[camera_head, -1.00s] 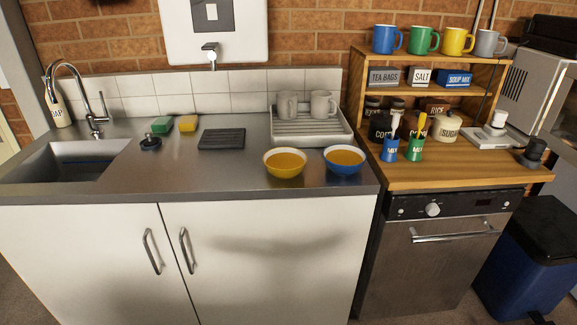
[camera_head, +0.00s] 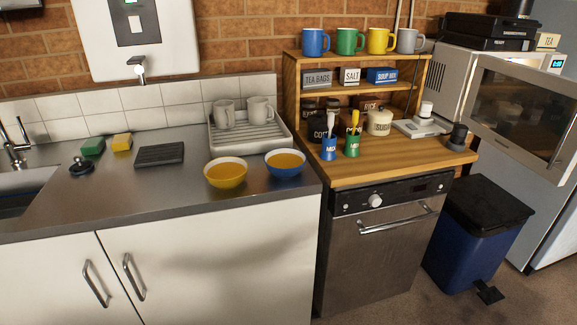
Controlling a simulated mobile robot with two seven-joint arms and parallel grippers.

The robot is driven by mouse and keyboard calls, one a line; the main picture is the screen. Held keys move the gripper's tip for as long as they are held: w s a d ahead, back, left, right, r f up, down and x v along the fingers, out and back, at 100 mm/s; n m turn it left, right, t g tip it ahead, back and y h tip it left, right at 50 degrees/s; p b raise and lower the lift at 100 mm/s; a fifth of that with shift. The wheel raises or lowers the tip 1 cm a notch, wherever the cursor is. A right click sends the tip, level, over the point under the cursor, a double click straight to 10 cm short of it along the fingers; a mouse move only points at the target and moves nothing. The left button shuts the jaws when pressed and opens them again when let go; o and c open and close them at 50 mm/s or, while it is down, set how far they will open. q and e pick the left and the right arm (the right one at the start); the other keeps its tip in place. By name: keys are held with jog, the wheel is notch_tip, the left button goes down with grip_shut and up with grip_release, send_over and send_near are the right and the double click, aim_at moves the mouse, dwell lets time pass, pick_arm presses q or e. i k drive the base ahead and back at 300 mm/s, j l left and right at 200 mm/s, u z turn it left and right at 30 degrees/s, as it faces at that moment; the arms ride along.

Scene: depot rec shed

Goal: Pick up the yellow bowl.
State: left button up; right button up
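The yellow bowl (camera_head: 226,177) stands upright near the front edge of the steel counter, filled with something orange-yellow. A blue bowl (camera_head: 285,165) with similar contents stands just to its right, a narrow gap apart. Neither of my grippers shows in the head view, so their state cannot be seen.
A drainer (camera_head: 282,143) with two grey mugs stands behind the bowls. A dark ribbed mat (camera_head: 160,154) lies to the left. The wooden shelf unit (camera_head: 360,177) and its mixing pots are to the right. The counter's front strip left of the bowls is clear.

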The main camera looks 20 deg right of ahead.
aim_at(228, 172)
jog(key=i+l+u, duration=0.1)
jog(key=l, duration=0.25)
jog(key=i+l+u, duration=0.15)
jog(key=i+l, duration=0.15)
jog(key=i+l+u, duration=0.1)
jog(key=l, duration=0.3)
jog(key=i, duration=0.1)
